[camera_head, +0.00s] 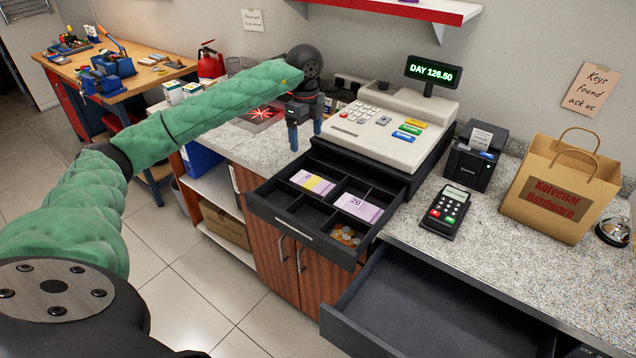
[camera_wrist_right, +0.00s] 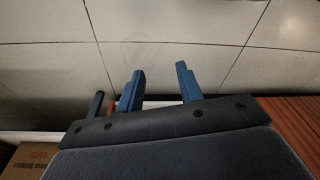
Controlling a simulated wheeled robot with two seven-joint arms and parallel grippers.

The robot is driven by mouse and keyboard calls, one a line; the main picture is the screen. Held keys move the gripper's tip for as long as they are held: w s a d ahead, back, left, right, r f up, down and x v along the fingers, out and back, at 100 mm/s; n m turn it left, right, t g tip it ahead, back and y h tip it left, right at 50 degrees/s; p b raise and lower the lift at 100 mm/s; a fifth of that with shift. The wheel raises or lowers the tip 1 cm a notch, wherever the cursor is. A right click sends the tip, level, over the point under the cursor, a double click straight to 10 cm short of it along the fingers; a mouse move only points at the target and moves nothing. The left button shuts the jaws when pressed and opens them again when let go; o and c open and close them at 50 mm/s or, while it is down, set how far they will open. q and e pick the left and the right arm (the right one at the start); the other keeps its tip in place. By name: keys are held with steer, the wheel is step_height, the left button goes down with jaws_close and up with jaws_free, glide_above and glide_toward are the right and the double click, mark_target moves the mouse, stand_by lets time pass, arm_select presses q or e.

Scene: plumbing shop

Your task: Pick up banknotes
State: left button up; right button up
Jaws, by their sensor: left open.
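Banknotes lie in the open cash drawer (camera_head: 265,205) in the head view. One purple stack with a yellow part (camera_head: 312,183) is in a left compartment. Another purple stack marked 20 (camera_head: 358,207) is in a compartment to its right. My left gripper (camera_head: 305,134) is open and empty, pointing down over the counter, behind and left of the drawer and apart from the notes. My right gripper (camera_wrist_right: 161,88) shows in the right wrist view, its blue fingers apart with nothing between them, above the floor tiles. It is not visible in the head view.
The cash register (camera_head: 385,125) stands behind the drawer. Coins (camera_head: 345,236) lie in a front compartment. A card terminal (camera_head: 449,208), a receipt printer (camera_head: 473,160) and a paper bag (camera_head: 560,185) are to the right. A larger dark drawer (camera_head: 440,310) is open below the counter.

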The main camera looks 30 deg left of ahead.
arm_select(q)
steer(key=b, duration=0.4)
glide_above(310, 181)
step_height(310, 181, down, 4)
steer(key=f+b, duration=0.3)
steer(key=shift+a+f, duration=0.3)
steer(key=shift+a, duration=0.05)
arm_select(e)
steer(key=w+a+r, duration=0.1)
steer(key=a+r, duration=0.1)
steer(key=r, duration=1)
steer(key=w+a+r, duration=0.1)
steer(key=w+r, duration=0.1)
steer(key=r, duration=1.1)
arm_select(q)
steer(key=shift+f+p, duration=0.3)
steer(key=shift+f, duration=1)
steer(key=f, duration=0.1)
steer(key=f+p, duration=0.2)
steer(key=f, duration=0.1)
steer(key=shift+d, duration=0.3)
steer(key=shift+f, duration=0.55)
arm_select(e)
step_height(310, 181, down, 14)
steer(key=s, duration=0.1)
steer(key=shift+s+d+g, duration=0.3)
steer(key=shift+d, duration=0.1)
steer(key=shift+f, duration=0.1)
